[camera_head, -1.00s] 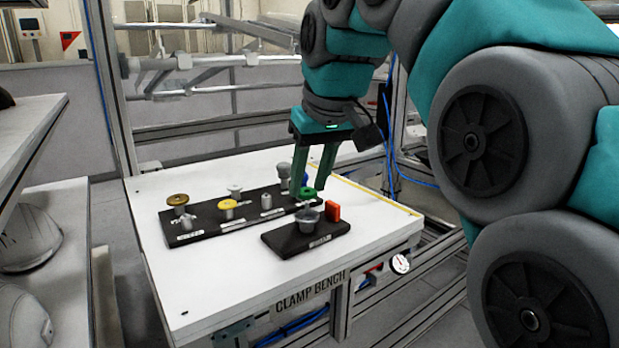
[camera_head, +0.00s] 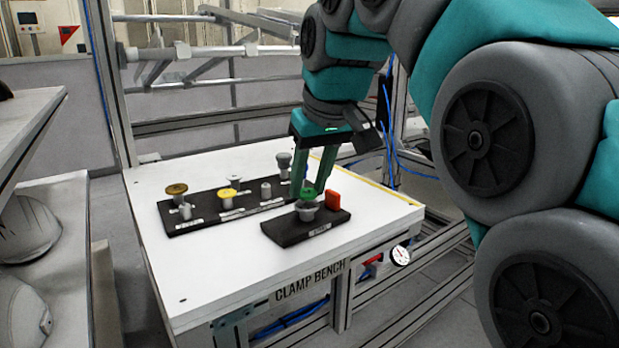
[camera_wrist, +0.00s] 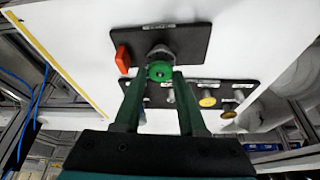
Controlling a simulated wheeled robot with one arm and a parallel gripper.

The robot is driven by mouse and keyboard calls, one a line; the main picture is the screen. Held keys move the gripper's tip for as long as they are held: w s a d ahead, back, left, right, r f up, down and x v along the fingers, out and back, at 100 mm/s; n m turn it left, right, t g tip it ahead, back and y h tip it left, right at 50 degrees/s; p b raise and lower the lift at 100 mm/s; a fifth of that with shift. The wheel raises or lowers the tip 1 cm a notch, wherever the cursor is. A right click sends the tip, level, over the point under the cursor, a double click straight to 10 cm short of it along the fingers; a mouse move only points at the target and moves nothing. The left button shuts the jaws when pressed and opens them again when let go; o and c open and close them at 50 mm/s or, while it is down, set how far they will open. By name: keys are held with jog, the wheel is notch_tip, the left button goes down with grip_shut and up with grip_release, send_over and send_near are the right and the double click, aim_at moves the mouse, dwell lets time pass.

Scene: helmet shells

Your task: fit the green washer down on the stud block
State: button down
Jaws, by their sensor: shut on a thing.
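The green washer (camera_head: 308,193) is between the fingertips of my gripper (camera_head: 316,187), which is shut on it. The washer also shows in the wrist view (camera_wrist: 160,71). The stud block (camera_head: 283,236) is the smaller black block at the front of the bench, with a wide grey stud (camera_head: 306,210) on top. In the head view the washer is right over the stud. In the wrist view the stud (camera_wrist: 160,50) is partly hidden behind the washer. I cannot tell whether washer and stud touch.
A red-orange upright piece (camera_head: 333,200) stands on the same block, close beside the stud. Behind is a longer black rack (camera_head: 190,226) with several posts, a gold disc (camera_head: 177,188) and a yellow disc (camera_head: 228,193). The white bench top (camera_head: 225,275) is clear in front.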

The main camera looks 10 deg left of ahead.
jog(key=shift+f+b, duration=0.3)
jog(key=shift+f, duration=0.3)
jog(key=shift+c, duration=2)
grip_release()
jog(key=shift+r, duration=0.1)
jog(key=p+v, duration=0.1)
jog(key=v, duration=0.6)
jog(key=shift+r+p, duration=0.25)
jog(key=shift+p, duration=0.05)
jog(key=shift+s+d, duration=0.15)
